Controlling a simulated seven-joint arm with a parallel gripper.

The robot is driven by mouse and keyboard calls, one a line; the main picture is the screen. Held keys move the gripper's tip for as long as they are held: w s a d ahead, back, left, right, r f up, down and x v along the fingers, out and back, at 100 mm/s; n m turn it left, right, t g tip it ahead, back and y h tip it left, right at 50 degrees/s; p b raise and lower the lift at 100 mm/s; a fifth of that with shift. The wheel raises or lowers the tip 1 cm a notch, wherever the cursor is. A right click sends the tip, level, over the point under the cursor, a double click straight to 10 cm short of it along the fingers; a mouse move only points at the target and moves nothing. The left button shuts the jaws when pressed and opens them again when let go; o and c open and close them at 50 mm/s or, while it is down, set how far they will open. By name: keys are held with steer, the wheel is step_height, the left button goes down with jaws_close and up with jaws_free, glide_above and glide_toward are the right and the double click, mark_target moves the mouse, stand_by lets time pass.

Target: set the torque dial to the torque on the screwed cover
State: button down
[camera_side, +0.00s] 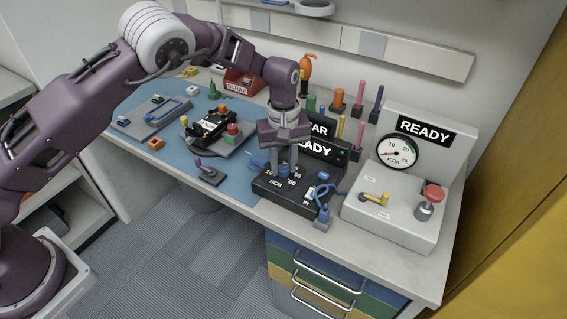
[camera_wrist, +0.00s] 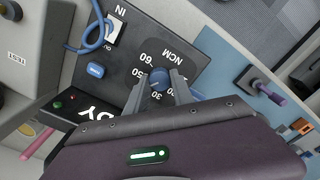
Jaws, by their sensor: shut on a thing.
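The torque dial (camera_wrist: 158,77) is a small blue knob on a black box (camera_side: 262,186) marked NCM. In the wrist view, printed numbers including 60, 50 and 30 stand around it. My gripper (camera_wrist: 159,88) has one finger on each side of the dial and is shut on it. In the side view my gripper (camera_side: 284,167) points straight down at the same box. I cannot tell exactly which number the dial points to. A black radio (camera_side: 207,125) sits on a grey fixture on the blue mat; no torque figure on a cover is readable.
A grey gauge box (camera_side: 385,219) with a READY sign and red knob stands right of the dial box. A blue cable (camera_side: 323,193) loops at the dial box's right end. A purple-handled tool (camera_side: 207,172) stands to its left. Coloured tools stand behind. A red scrap bin (camera_side: 240,84) is further back.

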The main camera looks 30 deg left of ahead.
mark_target(283, 168)
steer(key=shift+n, duration=1)
steer(key=c, duration=1.1)
jaws_free()
steer(key=shift+r, duration=0.15)
step_height(283, 168, up, 7)
steer(key=shift+f, duration=0.1)
